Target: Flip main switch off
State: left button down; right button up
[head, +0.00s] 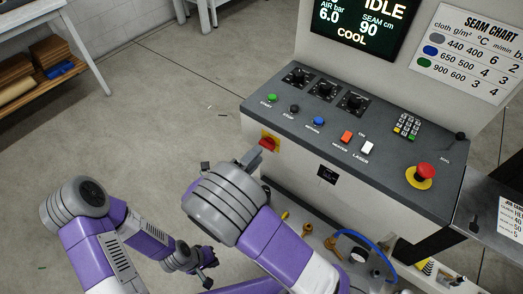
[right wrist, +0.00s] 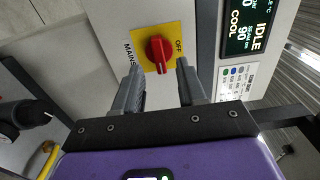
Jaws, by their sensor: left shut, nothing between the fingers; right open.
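The main switch is a red rotary knob (right wrist: 159,53) on a yellow plate (right wrist: 174,34), with "MAINS" at its left and "OFF" at its right in the right wrist view. The knob's grip runs roughly up and down there. In the head view the red knob (head: 267,143) is on the console's left front, partly hidden by my right gripper (head: 256,155). My right gripper (right wrist: 160,67) is open, its fingers at either side of the knob and seemingly short of it; contact cannot be told. My left gripper (head: 209,260) is shut and empty, low at the left, away from the switch.
The sloped control console (head: 335,150) carries dials, buttons and a red emergency stop (head: 426,170). Above it a screen (head: 357,22) reads IDLE. Brass parts and a blue hose (head: 375,246) lie below the console. The floor at left is open.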

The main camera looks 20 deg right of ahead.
aim_at(265, 147)
jog(key=shift+x, duration=1.95)
grip_shut()
